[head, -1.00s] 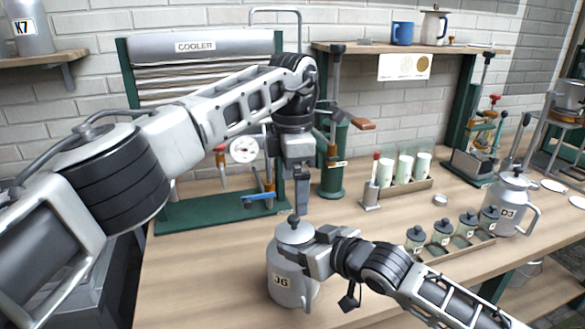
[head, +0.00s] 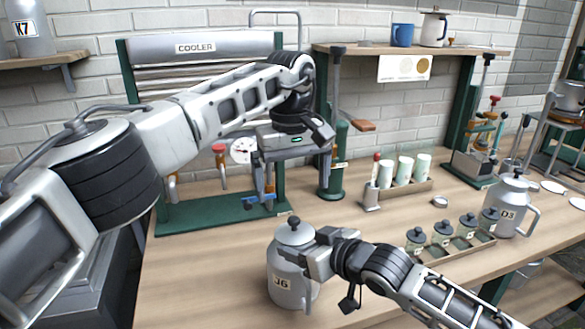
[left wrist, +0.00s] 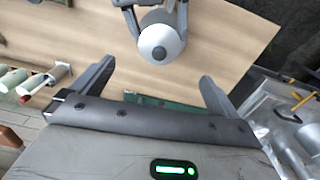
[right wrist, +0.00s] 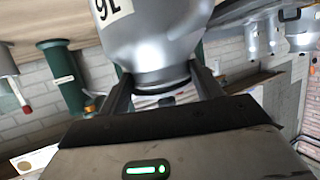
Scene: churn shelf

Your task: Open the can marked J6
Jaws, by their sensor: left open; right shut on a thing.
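The grey can marked J6 (head: 292,279) stands upright on the bench. Its domed lid (head: 295,233) with a dark knob (head: 294,222) sits on top. My right gripper (head: 312,258) is shut on the can near its neck, from the right; the right wrist view shows both fingers (right wrist: 162,85) around the can (right wrist: 155,30). My left gripper (head: 296,182) is open and empty above and behind the lid, apart from it. In the left wrist view, the lid (left wrist: 162,40) and knob lie beyond the spread fingers (left wrist: 155,82).
The cooler (head: 195,48) with its green base stands behind. A tray of several small jars (head: 442,233) and can D3 (head: 512,205) are to the right. A small grey stand with a red top (head: 371,195) is behind the can. The bench front left is bare.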

